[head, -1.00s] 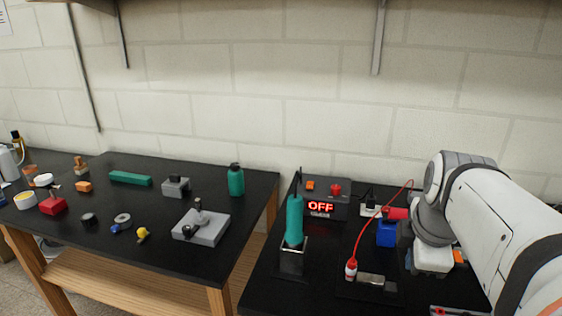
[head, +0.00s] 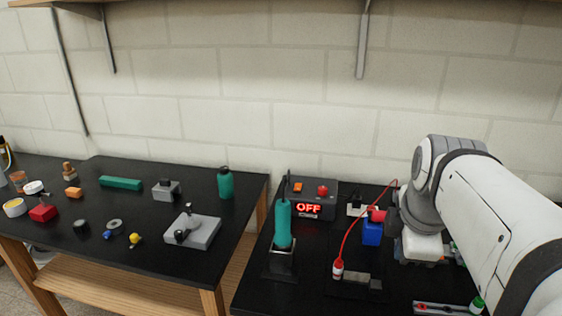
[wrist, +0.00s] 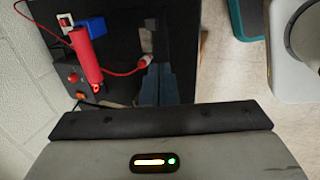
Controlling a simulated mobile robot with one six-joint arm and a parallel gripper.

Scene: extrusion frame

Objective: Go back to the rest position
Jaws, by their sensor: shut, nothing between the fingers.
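My gripper (wrist: 159,85) shows in the wrist view as two dark blue-grey fingers close together, shut and empty, pointing over the black right-hand bench top. In the head view my white arm reaches in from the right, bent over that bench, and hides the gripper. A red cylinder (head: 377,215) sits by a blue block (head: 372,232) beside the arm.
A control box (head: 317,198) reads OFF. A teal-handled tool (head: 283,223) stands upright in a holder left of my arm. The left bench (head: 130,235) carries several small parts and a teal bottle (head: 225,184). The wall (head: 270,90) is close behind both benches.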

